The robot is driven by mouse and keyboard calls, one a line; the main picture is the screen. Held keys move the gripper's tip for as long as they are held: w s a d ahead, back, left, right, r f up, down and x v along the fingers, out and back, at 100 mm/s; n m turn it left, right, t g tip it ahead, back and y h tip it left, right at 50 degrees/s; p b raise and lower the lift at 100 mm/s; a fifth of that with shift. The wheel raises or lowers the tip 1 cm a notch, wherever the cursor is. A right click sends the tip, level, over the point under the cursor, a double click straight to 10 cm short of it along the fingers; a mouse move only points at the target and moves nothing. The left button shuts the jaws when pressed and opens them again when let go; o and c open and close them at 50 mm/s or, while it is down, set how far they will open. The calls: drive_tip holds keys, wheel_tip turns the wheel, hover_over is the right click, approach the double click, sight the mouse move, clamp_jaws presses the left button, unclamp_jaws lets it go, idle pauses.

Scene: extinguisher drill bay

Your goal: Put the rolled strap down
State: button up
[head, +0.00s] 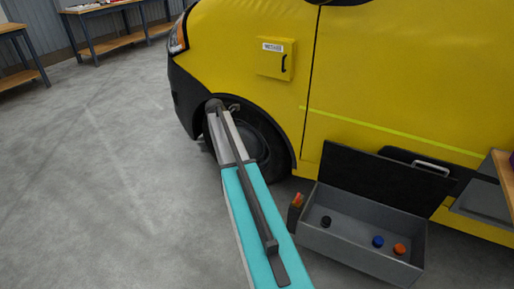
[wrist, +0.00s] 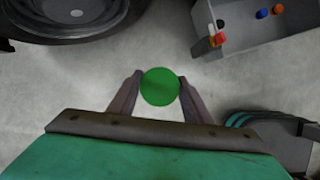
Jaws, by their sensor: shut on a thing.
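The rolled strap (wrist: 160,87) appears in the wrist view as a round green disc. My gripper (wrist: 158,78) is shut on it, with one finger against each side. Pale grey floor shows around and beyond it, and it looks held above that floor; its height cannot be told. In the head view my arm reaches toward the van's front wheel, and the strap and fingers are hidden there.
A yellow van (head: 380,75) with a dark front wheel (head: 262,145) stands ahead. An open grey box (head: 350,250) at lower right holds black, blue and orange round items. Workbenches (head: 110,8) stand at the back left. The left floor is clear.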

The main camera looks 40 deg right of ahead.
drive_tip(key=w+a+r+p, duration=0.1)
drive_tip(key=a+r+p, duration=0.5)
drive_tip(key=a+r, duration=0.65)
drive_tip(key=w+a+r+p, duration=0.2)
drive_tip(key=a+r+p, duration=0.6)
drive_tip(key=a, duration=0.7)
drive_tip(key=s+a+r+m+g+p, duration=0.2)
drive_tip(key=s+a+r+m+p, duration=0.2)
drive_tip(key=s+a+r, duration=0.7)
drive_tip(key=shift+s+a+r+m+y+p, duration=0.15)
drive_tip(key=shift+s+a+m+y+p, duration=0.25)
drive_tip(key=shift+a+m, duration=0.75)
